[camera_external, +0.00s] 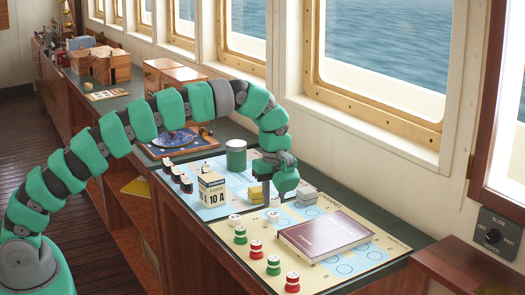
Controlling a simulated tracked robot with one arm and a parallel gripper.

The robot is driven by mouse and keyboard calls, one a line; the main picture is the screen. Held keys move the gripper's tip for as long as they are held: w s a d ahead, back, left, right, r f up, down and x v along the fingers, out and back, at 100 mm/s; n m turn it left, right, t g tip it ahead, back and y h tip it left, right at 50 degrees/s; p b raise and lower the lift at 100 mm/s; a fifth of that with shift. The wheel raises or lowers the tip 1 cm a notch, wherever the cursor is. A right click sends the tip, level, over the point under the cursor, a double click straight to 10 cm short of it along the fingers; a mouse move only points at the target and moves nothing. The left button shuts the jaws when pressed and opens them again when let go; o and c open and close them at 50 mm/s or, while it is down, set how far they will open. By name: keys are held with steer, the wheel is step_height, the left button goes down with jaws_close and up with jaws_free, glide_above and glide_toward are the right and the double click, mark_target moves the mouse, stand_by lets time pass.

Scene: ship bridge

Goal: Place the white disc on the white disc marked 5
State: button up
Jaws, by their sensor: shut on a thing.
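My gripper (268,202) points down over the near half of the patterned board and is shut on a small white disc (273,214). The disc shows low at the fingertips, and I cannot tell whether it touches the board. Another white disc (234,220) lies to the left of my gripper on the cream sheet. The mark 5 is too small to read on any disc.
A dark red book (325,236) lies right of my gripper. Green-and-white pieces (240,236) and red-and-white pieces (256,249) stand in front. Windows line the back wall.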

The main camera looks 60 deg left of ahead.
mark_target(274, 198)
steer(key=shift+f, duration=1.3)
steer(key=shift+f, duration=0.1)
steer(key=o, duration=0.9)
steer(key=shift+o, duration=0.2)
step_height(274, 198, up, 12)
steer(key=shift+p, duration=0.3)
